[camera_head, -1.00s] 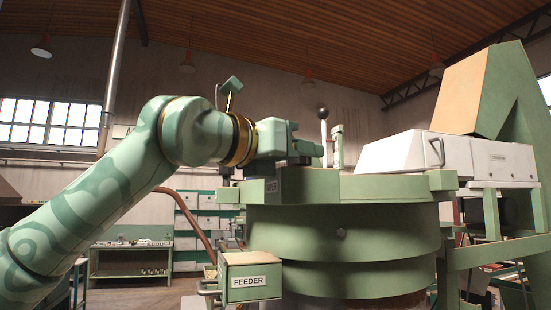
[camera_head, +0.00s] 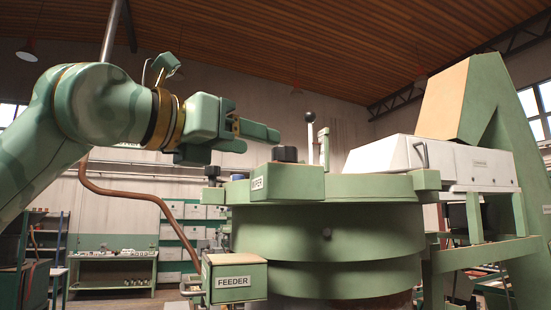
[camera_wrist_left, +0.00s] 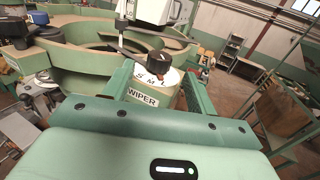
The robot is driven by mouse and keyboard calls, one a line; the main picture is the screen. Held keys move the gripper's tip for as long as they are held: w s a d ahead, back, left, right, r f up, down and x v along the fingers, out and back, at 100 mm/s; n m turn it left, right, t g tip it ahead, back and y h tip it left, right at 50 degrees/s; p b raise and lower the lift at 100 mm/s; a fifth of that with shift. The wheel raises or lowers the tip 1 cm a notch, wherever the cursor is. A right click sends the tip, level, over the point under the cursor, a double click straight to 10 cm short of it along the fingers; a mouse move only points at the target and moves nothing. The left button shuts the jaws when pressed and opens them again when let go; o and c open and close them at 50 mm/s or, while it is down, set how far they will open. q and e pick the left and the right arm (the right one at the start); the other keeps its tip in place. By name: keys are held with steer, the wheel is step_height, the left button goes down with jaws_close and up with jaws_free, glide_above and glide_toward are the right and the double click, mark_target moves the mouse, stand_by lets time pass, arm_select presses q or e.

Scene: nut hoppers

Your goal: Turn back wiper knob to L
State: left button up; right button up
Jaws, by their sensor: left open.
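The wiper knob (camera_head: 285,154) is a dark round knob on the green bracket labelled WIPER (camera_head: 257,183), at the hopper's left rim. In the left wrist view the knob (camera_wrist_left: 159,63) sits on a white dial lettered S, M, L. A light mark shows on its top, but I cannot tell clearly which letter it points at. My left gripper (camera_head: 262,140) is open and empty, up and left of the knob and apart from it. In the left wrist view its fingers (camera_wrist_left: 157,77) flank the knob and the WIPER label beyond them. My right gripper is out of view.
The large round green hopper (camera_head: 390,238) fills the middle, with a ball-topped lever (camera_head: 310,117) behind the knob. A green FEEDER box (camera_head: 235,265) stands below left. A white housing (camera_head: 440,158) lies at the right. Air above the knob is clear.

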arm_select(q)
steer(key=b+v, duration=0.1)
steer(key=v, duration=0.7)
steer(key=shift+s+a, duration=0.2)
steer(key=shift+a, duration=0.05)
